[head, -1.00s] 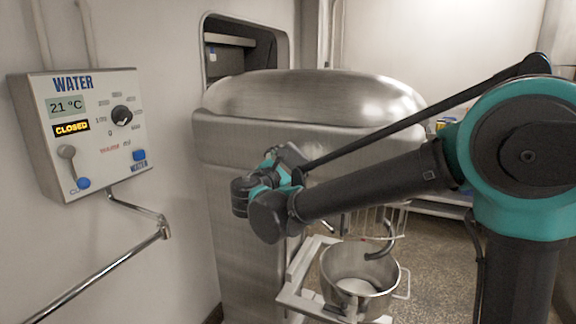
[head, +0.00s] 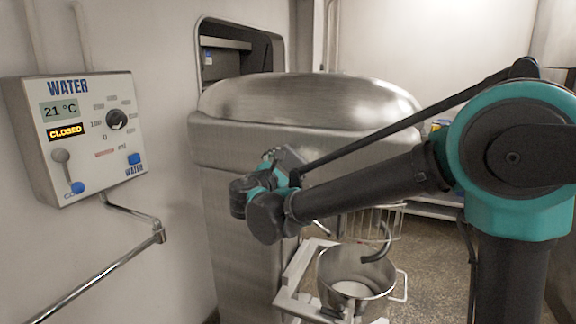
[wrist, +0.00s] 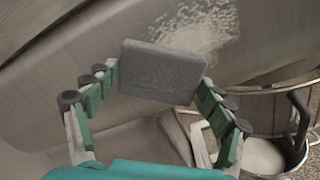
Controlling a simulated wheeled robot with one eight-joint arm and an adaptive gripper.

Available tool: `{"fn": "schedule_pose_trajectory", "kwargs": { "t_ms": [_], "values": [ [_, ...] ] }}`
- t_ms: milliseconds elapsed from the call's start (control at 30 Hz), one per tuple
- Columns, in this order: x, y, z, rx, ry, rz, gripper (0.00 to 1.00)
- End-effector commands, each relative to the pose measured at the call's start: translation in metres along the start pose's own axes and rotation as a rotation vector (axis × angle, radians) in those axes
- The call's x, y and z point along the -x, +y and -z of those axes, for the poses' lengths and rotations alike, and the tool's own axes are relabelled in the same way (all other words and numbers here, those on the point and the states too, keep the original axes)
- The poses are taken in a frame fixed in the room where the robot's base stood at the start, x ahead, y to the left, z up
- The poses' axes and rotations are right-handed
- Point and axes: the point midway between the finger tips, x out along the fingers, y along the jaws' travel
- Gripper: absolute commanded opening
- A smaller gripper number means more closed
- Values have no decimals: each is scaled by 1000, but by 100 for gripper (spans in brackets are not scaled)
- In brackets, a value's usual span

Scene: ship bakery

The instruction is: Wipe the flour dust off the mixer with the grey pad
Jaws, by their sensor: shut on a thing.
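The mixer (head: 310,100) is a large brushed-steel machine with a rounded top, in the middle of the head view. My gripper (wrist: 160,82) is shut on the grey pad (wrist: 162,70), which it grips by two opposite sides. In the wrist view, a pale speckled patch of flour dust (wrist: 207,24) lies on the mixer's steel just beyond the pad's upper right. I cannot tell whether the pad touches the steel. In the head view, my gripper (head: 275,158) is in front of the mixer body, mostly hidden behind my wrist; the dust cannot be made out there.
A steel bowl (head: 335,268) with pale contents sits below the dough hook (head: 382,243) and wire guard at the mixer's lower right. A water control box (head: 72,140) and a pipe (head: 105,268) are on the left wall. Speckled floor (head: 432,262) shows at right.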

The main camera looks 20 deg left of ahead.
Motion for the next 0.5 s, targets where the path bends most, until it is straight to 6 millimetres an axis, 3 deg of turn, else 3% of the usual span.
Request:
{"fn": "schedule_pose_trajectory", "kwargs": {
  "t_ms": [500],
  "values": [
    [-10,0,0,0,0,-1,58]
  ]
}}
